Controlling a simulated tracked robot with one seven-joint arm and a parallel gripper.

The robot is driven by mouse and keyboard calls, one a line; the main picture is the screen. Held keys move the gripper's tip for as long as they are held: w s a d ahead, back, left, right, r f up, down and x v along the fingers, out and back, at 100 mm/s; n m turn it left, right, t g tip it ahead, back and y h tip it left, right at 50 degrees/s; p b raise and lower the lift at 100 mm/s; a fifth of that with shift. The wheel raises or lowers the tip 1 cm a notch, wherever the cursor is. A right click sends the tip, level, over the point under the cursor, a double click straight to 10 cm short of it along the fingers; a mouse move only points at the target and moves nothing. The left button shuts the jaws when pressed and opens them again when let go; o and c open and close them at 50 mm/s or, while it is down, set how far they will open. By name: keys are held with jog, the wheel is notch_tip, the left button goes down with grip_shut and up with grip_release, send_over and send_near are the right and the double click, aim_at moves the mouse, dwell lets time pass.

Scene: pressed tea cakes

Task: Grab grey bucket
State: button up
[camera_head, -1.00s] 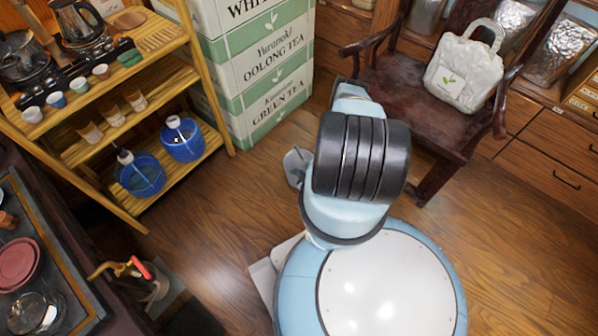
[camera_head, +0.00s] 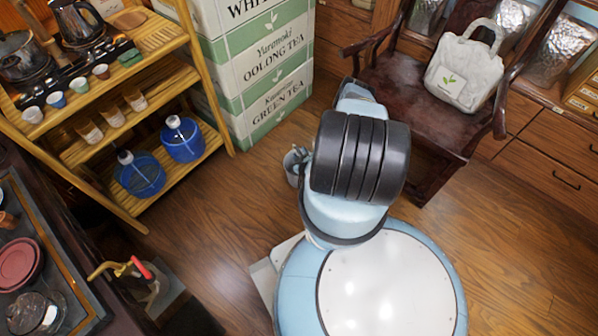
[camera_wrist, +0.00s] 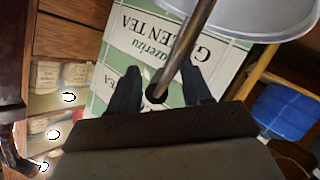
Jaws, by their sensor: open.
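The grey bucket (camera_head: 291,166) shows in the head view on the floor just left of my arm, partly hidden by it. In the wrist view a pale grey rounded piece, which looks like part of the bucket (camera_wrist: 262,22), fills the upper right. A thin metal rod (camera_wrist: 187,45) slants down from the top edge and ends dark between my fingers; I cannot tell whether it belongs to the bucket. My gripper (camera_wrist: 160,88) is open, with a dark finger on either side of the rod's lower end. Whether they touch it is unclear.
Stacked tea boxes (camera_head: 262,75) stand behind the bucket. A wooden shelf (camera_head: 130,205) with blue vessels (camera_head: 182,138) is at left. A dark wooden chair (camera_head: 425,120) holding a white bag (camera_head: 466,68) is at right. The floor (camera_head: 215,215) left of my base is clear.

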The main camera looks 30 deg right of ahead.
jog(key=shift+w, duration=0.15)
grip_shut()
dwell(0.4)
